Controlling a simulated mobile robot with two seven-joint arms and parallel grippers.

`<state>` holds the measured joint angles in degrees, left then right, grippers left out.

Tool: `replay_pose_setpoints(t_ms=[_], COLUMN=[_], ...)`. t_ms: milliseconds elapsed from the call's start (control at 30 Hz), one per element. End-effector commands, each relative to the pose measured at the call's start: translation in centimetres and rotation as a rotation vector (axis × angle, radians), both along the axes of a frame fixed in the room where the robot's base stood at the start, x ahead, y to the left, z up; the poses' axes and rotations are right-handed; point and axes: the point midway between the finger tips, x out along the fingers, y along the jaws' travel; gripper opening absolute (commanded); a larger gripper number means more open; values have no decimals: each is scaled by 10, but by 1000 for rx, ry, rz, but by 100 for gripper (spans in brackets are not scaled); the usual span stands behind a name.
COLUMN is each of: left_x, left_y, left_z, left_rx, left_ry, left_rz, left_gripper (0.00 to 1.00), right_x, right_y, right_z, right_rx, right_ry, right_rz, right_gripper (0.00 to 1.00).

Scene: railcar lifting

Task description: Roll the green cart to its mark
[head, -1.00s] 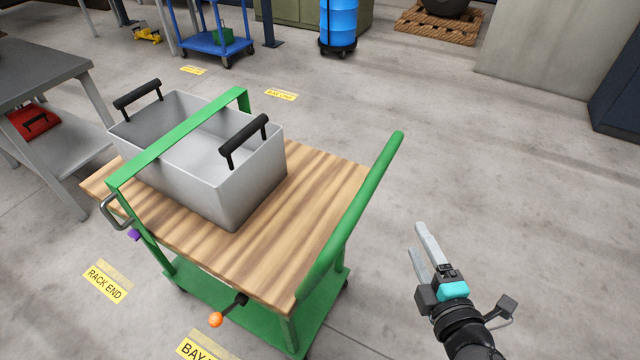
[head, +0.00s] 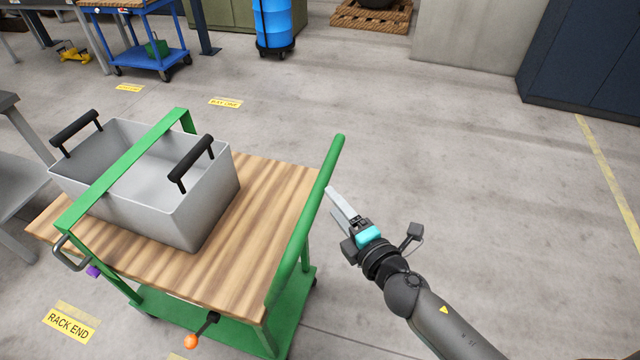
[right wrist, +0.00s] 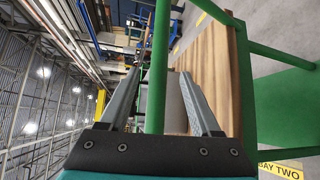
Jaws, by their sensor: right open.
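The green cart (head: 150,304) stands at the lower left of the head view, with a wooden top (head: 265,200) and a green push handle (head: 322,172) on its right side. A grey open bin (head: 205,215) with black handles sits on it under a green bar. My right gripper (head: 338,203) is open and empty, just right of the handle. In the right wrist view the green handle (right wrist: 158,70) shows between the open fingers (right wrist: 157,85), and I see no contact. My left gripper is not in view.
Floor labels read RACK END (head: 70,323) and BAY TWO (right wrist: 280,170). An orange-knobbed lever (head: 191,340) sticks out from the cart's near side. A grey table (head: 20,185) stands at left, a blue cart (head: 145,60) behind. The floor at right is clear.

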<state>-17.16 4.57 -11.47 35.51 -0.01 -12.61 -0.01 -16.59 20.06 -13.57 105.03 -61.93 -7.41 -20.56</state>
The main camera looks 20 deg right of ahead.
Motion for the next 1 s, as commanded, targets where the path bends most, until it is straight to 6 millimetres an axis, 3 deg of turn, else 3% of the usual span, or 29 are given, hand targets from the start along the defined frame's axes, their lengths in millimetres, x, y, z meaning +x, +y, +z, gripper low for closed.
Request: replay_pose_setpoints(t_ms=[300,500,933,1000], left_x=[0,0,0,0], left_y=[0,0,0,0], left_z=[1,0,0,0], left_rx=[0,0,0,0], left_ry=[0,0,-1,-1], left_rz=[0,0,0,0], left_gripper=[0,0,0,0], right_x=[46,65,72,72], right_y=[9,12,14,14], right_z=[-6,-9,-10,-10], right_rx=[2,1,2,2], right_ry=[-2,-1,1,0], right_rz=[-1,0,1,0], right_gripper=[64,64,64,59])
